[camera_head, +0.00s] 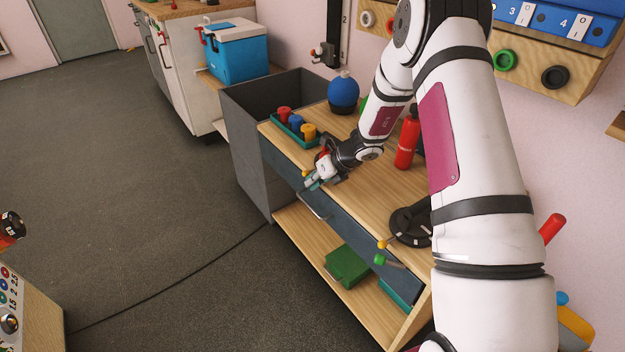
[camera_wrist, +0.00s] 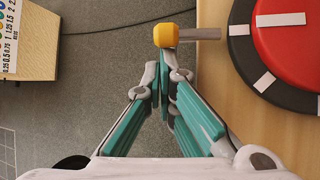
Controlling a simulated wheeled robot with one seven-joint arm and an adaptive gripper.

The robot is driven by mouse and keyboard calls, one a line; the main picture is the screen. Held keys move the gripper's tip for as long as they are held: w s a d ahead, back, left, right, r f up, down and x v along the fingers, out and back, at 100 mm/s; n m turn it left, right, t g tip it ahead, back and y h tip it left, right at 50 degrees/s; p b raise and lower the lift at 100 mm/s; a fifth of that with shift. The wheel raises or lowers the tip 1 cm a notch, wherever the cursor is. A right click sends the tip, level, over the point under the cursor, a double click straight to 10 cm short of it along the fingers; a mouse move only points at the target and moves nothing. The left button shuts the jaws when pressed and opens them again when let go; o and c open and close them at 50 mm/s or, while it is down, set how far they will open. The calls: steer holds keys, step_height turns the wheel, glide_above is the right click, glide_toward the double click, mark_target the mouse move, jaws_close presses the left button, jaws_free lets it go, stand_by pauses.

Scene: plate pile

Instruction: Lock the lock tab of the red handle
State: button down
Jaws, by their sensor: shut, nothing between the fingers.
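A red round handle (camera_wrist: 292,45) with a black ring and white marks fills the top right of the wrist view, partly cut off by the frame. A yellow knob on a grey stem (camera_wrist: 166,35), which looks like a tab, sticks out left past the wooden edge beside it. My gripper (camera_wrist: 163,78) is shut and empty, its teal fingers together just below the yellow knob in the picture. I cannot tell whether they touch. In the head view my gripper (camera_head: 313,183) is at the bench's front edge, and my wrist hides most of the red handle.
The wooden bench (camera_head: 375,185) carries a tray of coloured pegs (camera_head: 281,131), a blue ball (camera_head: 343,90), a red cylinder (camera_head: 407,145) and a black round fixture (camera_head: 409,225). A drawer handle (camera_head: 313,206) is below my gripper.

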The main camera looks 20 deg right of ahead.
steer(key=shift+d+r+y+p, duration=0.1)
steer(key=shift+r+y+p, duration=0.35)
steer(key=shift+p, duration=0.65)
steer(key=shift+w+d+r+m+g+y, duration=0.1)
steer(key=shift+d+r+m+g+y, duration=0.3)
steer(key=shift+y, duration=0.6)
steer(key=shift+w+a+r+m+g+y, duration=0.1)
steer(key=shift+r+m+y, duration=0.2)
steer(key=shift+m+y, duration=0.5)
steer(key=shift+d+r, duration=0.2)
steer(key=shift+d, duration=0.05)
steer(key=shift+r+n, duration=0.1)
steer(key=shift+n, duration=0.2)
steer(key=shift+r+p, duration=0.3)
steer(key=shift+r, duration=0.45)
steer(key=s+d+r, duration=0.1)
steer(key=s+d, duration=0.1)
steer(key=s+d+r, duration=0.1)
steer(key=s+d, duration=0.1)
steer(key=s+d+r+p, duration=0.1)
steer(key=s+d, duration=0.1)
steer(key=shift+s+d, duration=0.1)
steer(key=shift+s, duration=0.05)
stand_by(0.5)
